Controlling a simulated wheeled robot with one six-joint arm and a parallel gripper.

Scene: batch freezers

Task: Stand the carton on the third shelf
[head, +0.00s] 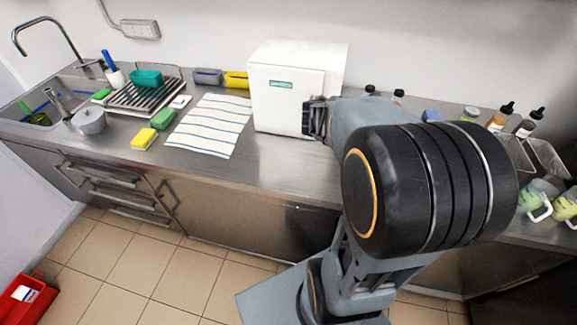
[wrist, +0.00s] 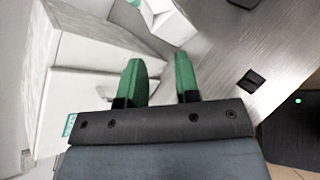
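A white box-shaped cabinet (head: 288,95) with a teal label stands on the steel counter against the wall. Its front looks closed, and no shelf shows. In the wrist view the white cabinet (wrist: 80,85) fills the left side, with a pale handle-like shape (wrist: 107,92) by the left finger. My gripper (wrist: 160,82) has two green fingers apart, with nothing clearly held between them. In the head view my gripper (head: 318,118) is at the cabinet's front right edge; contact cannot be told. A small white object with a green patch (wrist: 168,20) lies beyond the fingers; whether it is the carton is unclear.
A striped cloth (head: 208,127) lies left of the cabinet, with a yellow sponge (head: 144,139) and a dish rack (head: 145,97) further left. Dropper bottles (head: 498,118) and measuring jugs (head: 540,195) stand at the right. My arm hides the counter's middle right.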

